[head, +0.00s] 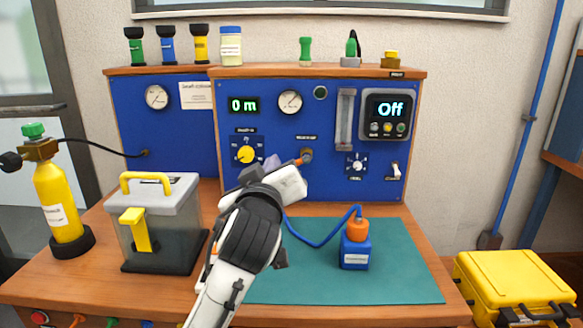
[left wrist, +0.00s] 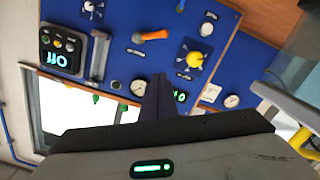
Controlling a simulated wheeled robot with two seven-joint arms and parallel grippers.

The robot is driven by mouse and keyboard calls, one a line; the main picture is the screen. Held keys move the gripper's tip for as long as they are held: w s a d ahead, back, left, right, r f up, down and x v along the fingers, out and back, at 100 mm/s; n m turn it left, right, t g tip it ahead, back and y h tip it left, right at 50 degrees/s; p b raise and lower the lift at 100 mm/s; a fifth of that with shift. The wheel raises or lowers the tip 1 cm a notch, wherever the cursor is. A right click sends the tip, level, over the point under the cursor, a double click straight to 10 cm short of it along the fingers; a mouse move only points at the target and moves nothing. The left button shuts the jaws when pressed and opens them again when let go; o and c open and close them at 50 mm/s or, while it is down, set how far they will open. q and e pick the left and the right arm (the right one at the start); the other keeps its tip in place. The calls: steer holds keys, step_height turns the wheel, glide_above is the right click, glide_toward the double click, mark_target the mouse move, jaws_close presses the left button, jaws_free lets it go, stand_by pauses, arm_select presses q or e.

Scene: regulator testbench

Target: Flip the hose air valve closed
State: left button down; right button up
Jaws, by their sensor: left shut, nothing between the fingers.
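The hose air valve is on the blue front panel (head: 330,120). Its orange lever (head: 298,162) points left from a round fitting (head: 308,155), just beyond my left gripper. In the left wrist view the orange lever (left wrist: 153,36) shows clear of the finger. My left gripper (head: 271,163) is shut and empty, in front of the panel, left of the lever and below the yellow knob. Its dark finger (left wrist: 157,98) also shows in the left wrist view, apart from the lever. My arm hides part of the lower panel. My right gripper is in neither view.
The yellow knob (head: 245,154) is close to my gripper. A blue hose (head: 325,243) runs to a blue block (head: 355,252) on the green mat (head: 405,270). A clear box with a yellow handle (head: 148,178) and yellow cylinder (head: 60,200) stand left. The mat's right side is clear.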

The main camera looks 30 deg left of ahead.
arm_select(q)
steer(key=w+a+f, duration=0.2)
steer(key=w, duration=0.3)
steer(key=w+a+f+b, duration=0.1)
steer(key=w+f, duration=0.1)
steer(key=w, duration=0.3)
steer(key=shift+a, duration=0.4)
